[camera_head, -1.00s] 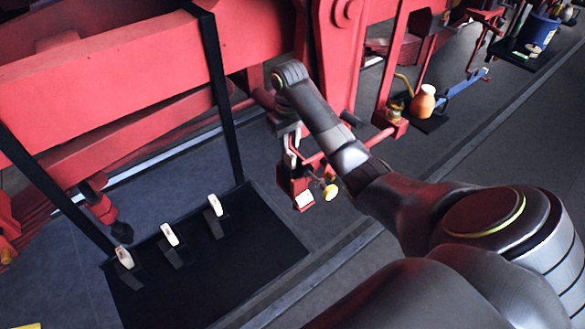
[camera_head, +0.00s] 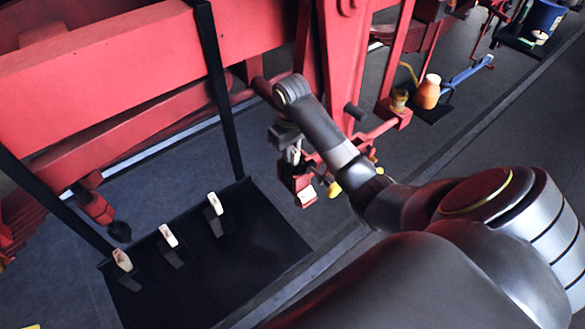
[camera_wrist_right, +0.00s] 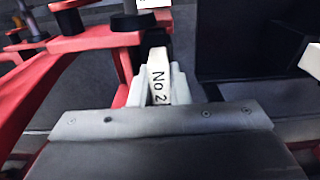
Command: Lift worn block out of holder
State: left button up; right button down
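The worn block (camera_wrist_right: 158,78) shows in the right wrist view as a narrow pale piece marked "No 2". The pale fingers of my right gripper (camera_wrist_right: 158,92) stand close against both its sides and look shut on it. In the head view my right gripper (camera_head: 292,152) points down above the red holder (camera_head: 296,183), with a pale piece between its fingers. The holder also shows in the wrist view (camera_wrist_right: 95,42). The block's lower part is hidden, so I cannot tell how deep it sits. My left gripper is out of view.
A black tray (camera_head: 255,265) on the floor at left holds several dark blocks with pale tops (camera_head: 214,203). Black straps (camera_head: 222,100) rise from it. Red frame beams (camera_head: 110,70) stand behind. A yellow knob (camera_head: 334,190) is right beside the holder.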

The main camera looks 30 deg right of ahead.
jog(key=shift+w+d+f, duration=0.1)
jog(key=shift+f, duration=0.05)
jog(key=shift+d, duration=0.1)
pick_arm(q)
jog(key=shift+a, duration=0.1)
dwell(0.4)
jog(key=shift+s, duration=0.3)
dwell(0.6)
